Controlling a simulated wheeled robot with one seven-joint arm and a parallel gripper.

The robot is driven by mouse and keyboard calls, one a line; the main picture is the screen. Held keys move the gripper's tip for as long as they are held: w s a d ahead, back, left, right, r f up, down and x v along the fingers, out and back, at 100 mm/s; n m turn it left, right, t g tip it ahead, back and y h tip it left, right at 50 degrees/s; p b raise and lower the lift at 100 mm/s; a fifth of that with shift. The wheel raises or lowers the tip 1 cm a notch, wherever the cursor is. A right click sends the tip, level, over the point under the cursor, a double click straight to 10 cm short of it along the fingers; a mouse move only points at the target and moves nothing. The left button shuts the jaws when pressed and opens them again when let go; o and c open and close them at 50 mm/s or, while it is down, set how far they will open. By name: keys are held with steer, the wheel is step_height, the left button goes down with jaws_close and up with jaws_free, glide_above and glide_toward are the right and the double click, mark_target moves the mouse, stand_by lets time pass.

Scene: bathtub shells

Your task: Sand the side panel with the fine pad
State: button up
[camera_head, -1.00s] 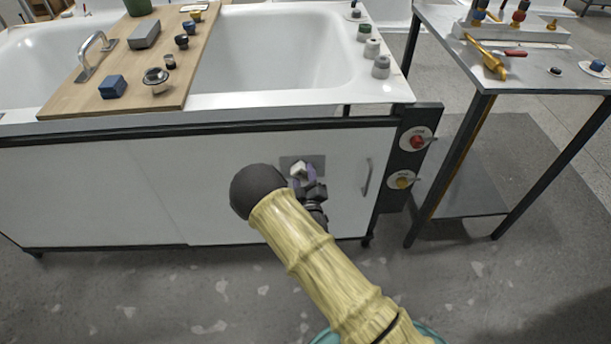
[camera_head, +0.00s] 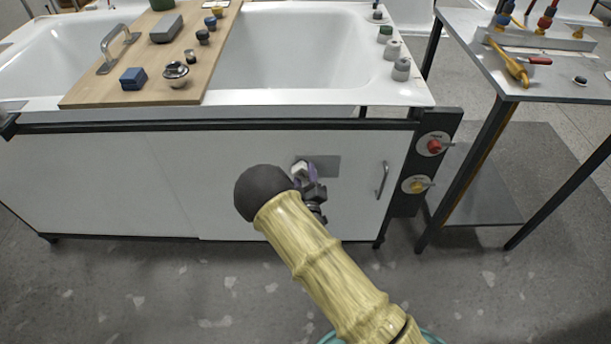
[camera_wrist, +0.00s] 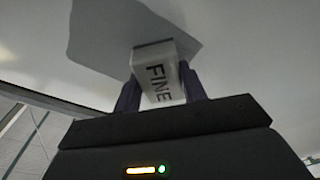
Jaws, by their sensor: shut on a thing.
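The white pad marked FINE (camera_wrist: 158,75) is held between my gripper's dark purple fingers (camera_wrist: 160,92). In the head view, my gripper (camera_head: 302,176) is in front of the white side panel (camera_head: 235,175) of the tub, with the pad (camera_head: 299,168) at its tip. A grey patch (camera_head: 328,166) is on the panel. The pad is over the left part of this patch. In the wrist view, the pad's far edge meets the grey patch (camera_wrist: 100,35); whether it presses on the panel I cannot tell.
A panel handle (camera_head: 382,180) and red (camera_head: 434,146) and yellow (camera_head: 417,186) knobs are to the right. A wooden board (camera_head: 130,92) with several small items lies across the tub rim. A metal table (camera_head: 520,80) with tools stands at the right.

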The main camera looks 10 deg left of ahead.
mark_target(292, 161)
steer(key=shift+s+a+r+b, duration=0.1)
steer(key=shift+s+a+b, duration=0.05)
steer(key=shift+a, duration=0.75)
steer(key=shift+s+a+b, duration=0.1)
steer(key=shift+a+b, duration=0.05)
steer(key=shift+a, duration=0.75)
steer(key=shift+a+r, duration=0.1)
steer(key=shift+a+r+p, duration=0.1)
steer(key=shift+r+p, duration=0.3)
steer(key=shift+s+r+p, duration=0.1)
steer(key=shift+r+p, duration=0.35)
steer(key=shift+r, duration=0.15)
steer(key=shift+d+f, duration=0.1)
steer(key=shift+d, duration=0.2)
steer(key=shift+w+d, duration=0.25)
steer(key=shift+d, duration=0.65)
steer(key=shift+w+d, duration=0.2)
steer(key=shift+d, duration=0.65)
